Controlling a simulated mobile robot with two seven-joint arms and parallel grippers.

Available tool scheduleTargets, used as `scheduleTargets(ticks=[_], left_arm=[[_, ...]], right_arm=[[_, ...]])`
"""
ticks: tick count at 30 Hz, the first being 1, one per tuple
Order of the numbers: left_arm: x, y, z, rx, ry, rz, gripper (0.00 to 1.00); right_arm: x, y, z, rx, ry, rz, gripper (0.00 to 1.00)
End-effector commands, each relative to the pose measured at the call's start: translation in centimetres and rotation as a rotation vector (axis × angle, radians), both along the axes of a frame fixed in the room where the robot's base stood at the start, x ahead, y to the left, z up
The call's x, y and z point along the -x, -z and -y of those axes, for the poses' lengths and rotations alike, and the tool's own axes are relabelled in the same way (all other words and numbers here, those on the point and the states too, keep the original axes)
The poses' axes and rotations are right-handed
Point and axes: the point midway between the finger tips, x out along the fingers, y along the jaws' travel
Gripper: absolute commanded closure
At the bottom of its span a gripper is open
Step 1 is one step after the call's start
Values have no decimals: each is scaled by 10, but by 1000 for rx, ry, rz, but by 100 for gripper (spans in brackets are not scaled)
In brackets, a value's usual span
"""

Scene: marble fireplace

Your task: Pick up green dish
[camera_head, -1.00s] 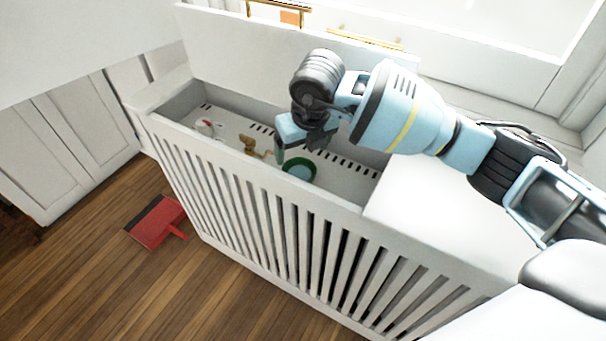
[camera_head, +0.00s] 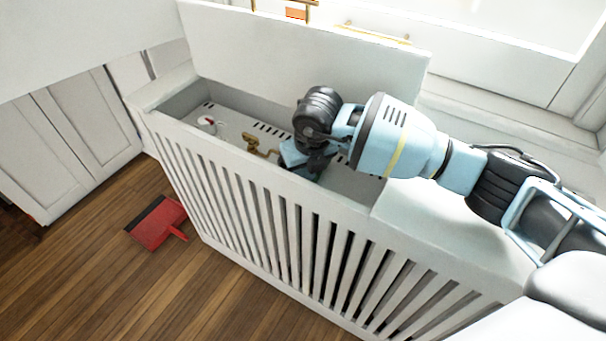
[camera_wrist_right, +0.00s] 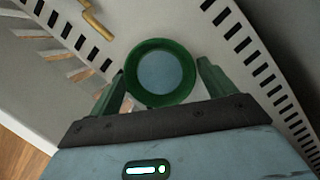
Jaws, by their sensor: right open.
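The green dish (camera_wrist_right: 160,72) shows in the right wrist view as a round green rim with a pale blue-grey inside. It lies on the white slotted floor inside the open bench box. My right gripper (camera_wrist_right: 162,82) is open, with one green finger at each side of the dish's near part. I cannot tell whether the fingers touch it. In the head view my right gripper (camera_head: 308,172) is down inside the box and hides the dish. My left gripper is not in view.
The white slatted box (camera_head: 285,215) has its lid raised behind. A brass-coloured item (camera_head: 256,146) and a small red and white item (camera_head: 207,122) lie in it, left of my gripper. A red dustpan (camera_head: 158,222) lies on the wooden floor.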

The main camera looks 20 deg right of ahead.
Motion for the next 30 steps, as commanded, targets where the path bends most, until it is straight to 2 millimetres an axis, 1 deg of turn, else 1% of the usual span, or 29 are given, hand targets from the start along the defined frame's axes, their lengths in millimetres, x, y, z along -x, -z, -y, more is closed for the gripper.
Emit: scheduleTargets(ticks=[4, 5, 12, 19, 23, 26, 30], left_arm=[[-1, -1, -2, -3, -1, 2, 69], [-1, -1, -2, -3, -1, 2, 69], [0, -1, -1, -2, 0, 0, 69], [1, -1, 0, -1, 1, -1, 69], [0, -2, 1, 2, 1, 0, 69], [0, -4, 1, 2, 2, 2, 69], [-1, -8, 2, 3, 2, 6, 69]], right_arm=[[0, -1, 0, 0, 0, 1, 17], [0, -1, 0, 0, 0, 1, 19], [0, -2, 0, 0, 0, 1, 50], [-1, -2, 0, 0, 0, 2, 51], [-1, -6, 0, -1, 0, 3, 51], [-1, -14, 0, -1, 0, 4, 51], [-1, -32, 0, -1, 0, 6, 51]])
